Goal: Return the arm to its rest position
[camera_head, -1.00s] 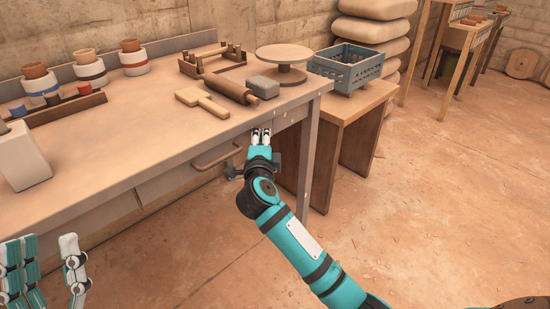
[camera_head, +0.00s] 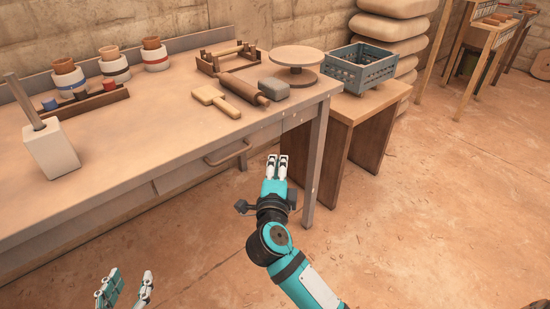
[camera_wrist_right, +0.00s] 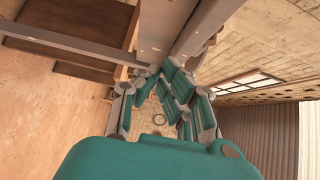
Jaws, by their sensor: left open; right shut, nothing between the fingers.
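My right gripper (camera_head: 277,166) is shut and empty in the head view. It is in front of the workbench's (camera_head: 100,150) right end, apart from the bench, left of the front leg in the picture. In the right wrist view its fingers (camera_wrist_right: 168,100) point toward the bench edge and leg, with nothing held. My left gripper (camera_head: 124,290) shows at the bottom left of the head view, open and empty, partly cut off by the frame edge.
A blue crate (camera_head: 357,68) sits on a side table. A drawer handle (camera_head: 228,152) juts out. Floor at right is clear.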

